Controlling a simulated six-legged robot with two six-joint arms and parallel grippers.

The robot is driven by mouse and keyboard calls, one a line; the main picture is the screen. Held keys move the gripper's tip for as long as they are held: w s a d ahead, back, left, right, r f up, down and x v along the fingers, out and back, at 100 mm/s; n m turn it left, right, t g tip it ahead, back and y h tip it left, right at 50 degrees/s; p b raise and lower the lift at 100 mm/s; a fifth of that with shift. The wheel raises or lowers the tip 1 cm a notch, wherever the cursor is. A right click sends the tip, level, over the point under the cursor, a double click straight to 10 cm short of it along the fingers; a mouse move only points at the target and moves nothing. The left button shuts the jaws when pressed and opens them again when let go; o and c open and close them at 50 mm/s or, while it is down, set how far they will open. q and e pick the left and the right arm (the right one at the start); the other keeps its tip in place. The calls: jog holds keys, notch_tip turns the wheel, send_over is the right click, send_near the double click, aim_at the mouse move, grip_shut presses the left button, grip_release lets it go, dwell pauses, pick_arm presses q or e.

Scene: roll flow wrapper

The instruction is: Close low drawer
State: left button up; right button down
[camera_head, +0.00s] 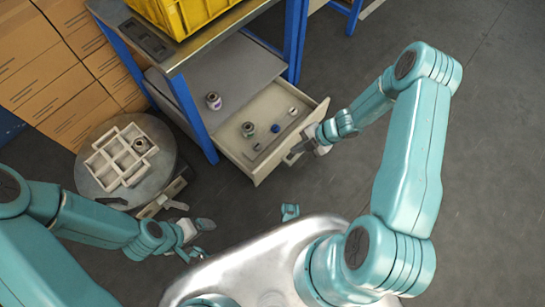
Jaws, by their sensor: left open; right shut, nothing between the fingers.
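The low drawer (246,167) is a beige tray pulled out from under the blue-framed workbench. Several small parts lie in it, among them a blue cap (275,128) and a metal fitting (249,129). My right gripper (296,153) is shut and empty at the drawer's front face, near its right part. Whether it touches the front or the handle I cannot tell. My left gripper (203,238) is open and empty, low over the floor left of my base, away from the drawer.
The workbench (205,40) carries a yellow crate (182,12); a jar (214,101) stands on its lower shelf. A round stand (165,165) with a compartment tray (101,164) is at left. Cardboard boxes (45,75) are stacked behind. The floor at right is clear.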

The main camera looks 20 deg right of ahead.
notch_tip(320, 180, down, 4)
jog(key=s+d+f+b, duration=0.1)
jog(key=s+d+b, duration=0.1)
jog(key=b, duration=0.1)
pick_arm(q)
notch_tip(320, 180, down, 9)
jog(key=w+a+b, duration=0.1)
jog(key=b, duration=0.4)
jog(key=shift+a, duration=0.15)
pick_arm(e)
jog(key=w+a+f+m, duration=0.1)
jog(key=w+a+f, duration=0.5)
jog(key=f, duration=0.1)
jog(key=shift+w+f, duration=0.35)
jog(key=shift+f, duration=0.05)
pick_arm(q)
jog(key=shift+w+a+r, duration=0.1)
pick_arm(e)
jog(key=shift+w, duration=0.15)
